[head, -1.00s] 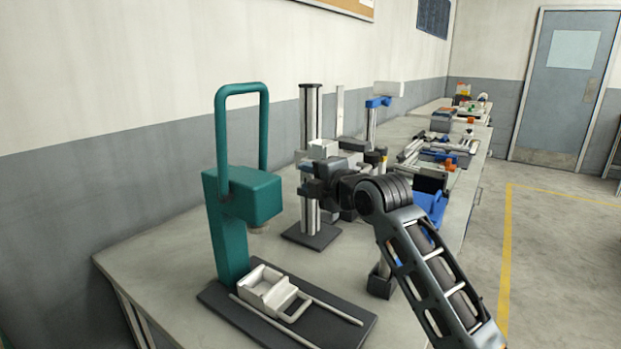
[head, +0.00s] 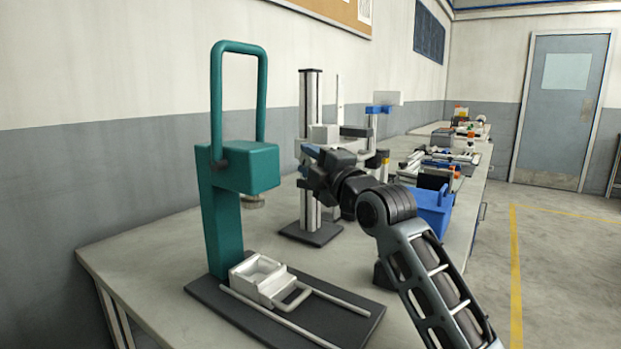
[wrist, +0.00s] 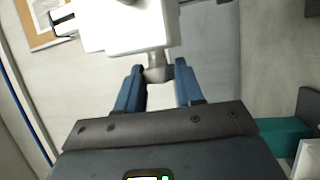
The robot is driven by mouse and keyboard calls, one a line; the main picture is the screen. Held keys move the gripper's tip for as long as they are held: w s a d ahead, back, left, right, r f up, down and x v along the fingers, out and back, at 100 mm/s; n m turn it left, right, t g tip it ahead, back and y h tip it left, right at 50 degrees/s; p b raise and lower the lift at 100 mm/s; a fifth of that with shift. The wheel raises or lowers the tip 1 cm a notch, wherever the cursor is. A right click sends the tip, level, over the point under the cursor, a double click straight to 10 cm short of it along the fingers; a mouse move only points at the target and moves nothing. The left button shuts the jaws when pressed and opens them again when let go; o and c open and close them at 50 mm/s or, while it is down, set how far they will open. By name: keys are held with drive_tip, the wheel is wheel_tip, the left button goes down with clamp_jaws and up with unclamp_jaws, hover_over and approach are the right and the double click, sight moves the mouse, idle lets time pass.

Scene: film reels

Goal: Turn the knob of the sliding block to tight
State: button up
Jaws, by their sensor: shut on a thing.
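The sliding block (head: 324,133) is a white block on an upright metal column (head: 311,95) standing on a dark base plate. In the wrist view the white block (wrist: 125,22) is close at the top, with its grey knob (wrist: 157,72) pointing toward my gripper. My gripper (wrist: 158,76) has its two blue fingers on either side of the knob, shut on it. In the head view my gripper (head: 309,151) is at the column just below the block, and the knob is hidden there. The knob's tightness cannot be told.
A teal press (head: 222,215) with a tall handle stands at left, with a white tray (head: 266,280) on rails before it. A blue bin (head: 433,208) is right of my arm. Several parts lie farther back on the bench (head: 150,250).

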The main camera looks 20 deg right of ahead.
idle(0.3)
drive_tip(key=o, duration=1)
drive_tip(key=shift+o, duration=0.2)
drive_tip(key=v, duration=0.7)
drive_tip(key=shift+s+f+b, duration=0.3)
drive_tip(key=shift+s+b, duration=0.1)
drive_tip(key=shift+b, duration=0.05)
drive_tip(key=shift+d, duration=0.1)
